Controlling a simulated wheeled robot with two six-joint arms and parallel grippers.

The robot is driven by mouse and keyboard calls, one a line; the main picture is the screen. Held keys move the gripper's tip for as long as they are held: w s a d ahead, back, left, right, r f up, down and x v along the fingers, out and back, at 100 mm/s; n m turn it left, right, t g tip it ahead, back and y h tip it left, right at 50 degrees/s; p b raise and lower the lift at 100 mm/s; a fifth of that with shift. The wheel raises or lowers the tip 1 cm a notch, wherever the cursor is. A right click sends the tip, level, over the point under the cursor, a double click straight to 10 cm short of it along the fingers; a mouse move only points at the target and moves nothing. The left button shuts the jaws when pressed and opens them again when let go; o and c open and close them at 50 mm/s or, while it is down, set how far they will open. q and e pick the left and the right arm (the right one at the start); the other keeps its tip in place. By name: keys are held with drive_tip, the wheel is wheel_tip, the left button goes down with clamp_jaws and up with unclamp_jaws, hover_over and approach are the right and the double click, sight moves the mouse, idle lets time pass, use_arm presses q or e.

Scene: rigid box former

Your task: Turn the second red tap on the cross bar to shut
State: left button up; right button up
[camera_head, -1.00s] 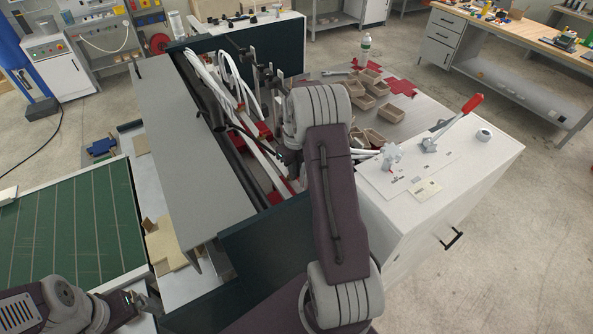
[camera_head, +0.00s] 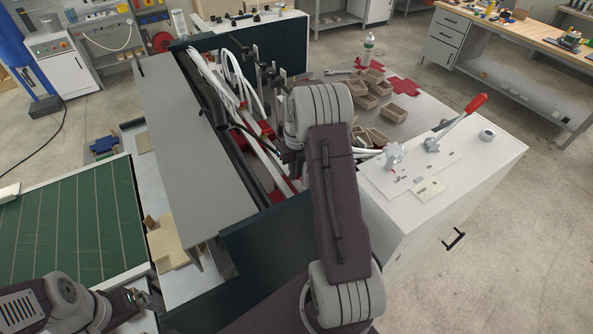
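The white cross bar (camera_head: 262,157) runs diagonally inside the open machine, with red parts along it. A red tap (camera_head: 267,130) shows close to the left of my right wrist, and another red part (camera_head: 277,197) lies lower down. I cannot tell the taps' order or their settings. My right gripper (camera_head: 284,152) is beside the bar, mostly hidden behind my own wrist and forearm. I cannot see whether it touches a tap. My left gripper (camera_head: 137,297) is at the lower left, away from the bar, its fingers too small to read.
A grey cover panel (camera_head: 190,150) stands left of the bar and dark walls (camera_head: 265,240) enclose it. White hoses (camera_head: 238,80) loop above. At the right are cardboard trays (camera_head: 380,137) and a white cabinet (camera_head: 440,190) with a red-handled lever (camera_head: 460,122).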

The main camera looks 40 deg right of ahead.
drive_tip(key=o, duration=0.3)
drive_tip(key=shift+f, duration=0.1)
drive_tip(key=shift+w+r, duration=0.1)
drive_tip(key=shift+r, duration=0.2)
wheel_tip(320, 180, up, 9)
drive_tip(key=b, duration=0.1)
drive_tip(key=shift+f+b, duration=0.2)
drive_tip(key=shift+b, duration=0.15)
